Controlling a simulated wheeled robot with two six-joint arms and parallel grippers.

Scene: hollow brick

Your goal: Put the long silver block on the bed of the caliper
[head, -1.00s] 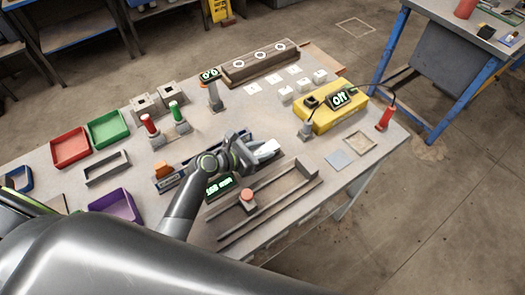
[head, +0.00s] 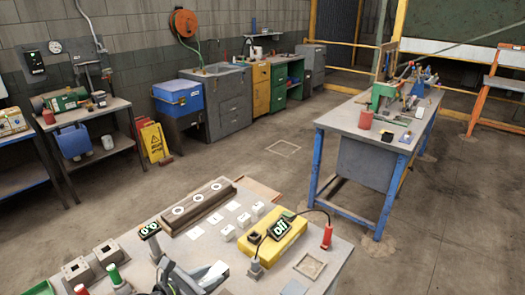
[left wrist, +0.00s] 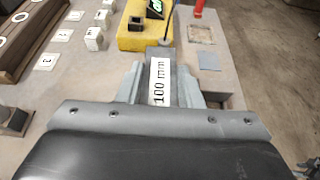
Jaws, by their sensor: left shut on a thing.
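My left gripper (left wrist: 160,92) is shut on a grey silver block (left wrist: 160,56) in the left wrist view. The block carries a white label reading "100 mm". Its far end points toward the yellow box. In the head view, my left gripper (head: 187,284) is at the bottom edge, partly cut off, with the pale block (head: 214,273) at its right. My right gripper is not in view.
The yellow box (head: 270,241) with a display stands on the table, with a red-handled tool (head: 327,237) beside it. A dark rail (head: 198,207) with three white rings lies at the back. White cards and small blocks lie between. A blue-legged workbench (head: 375,140) stands beyond.

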